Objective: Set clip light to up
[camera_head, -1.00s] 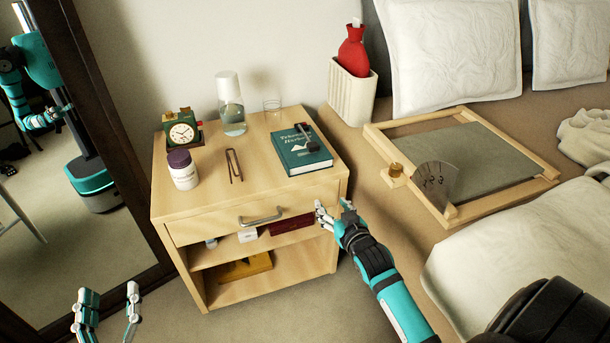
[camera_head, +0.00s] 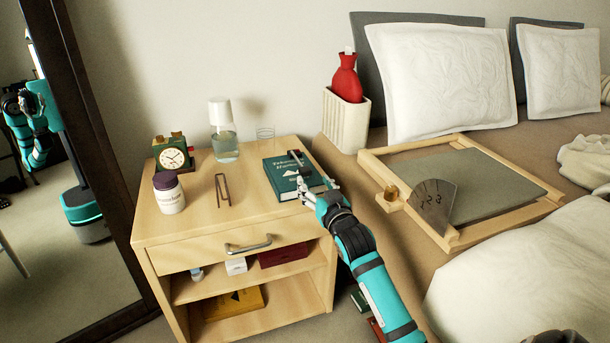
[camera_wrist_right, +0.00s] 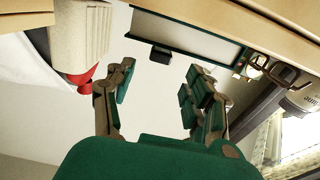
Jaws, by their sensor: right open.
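The clip light is a small dark device (camera_head: 296,158) on the right part of a green book (camera_head: 283,180), which lies on the nightstand top. In the right wrist view its black end (camera_wrist_right: 160,54) sticks out past the edge of the book (camera_wrist_right: 185,38). My right gripper (camera_head: 318,188) is open and empty at the book's front right corner, close to the clip light. In the right wrist view the open fingers (camera_wrist_right: 160,88) stand either side of the black end, which lies beyond them. Whether the light points up or down cannot be told. My left gripper is not in view.
A wooden frame (camera_head: 500,222) lies on the bed at right. A mirror stands at left.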

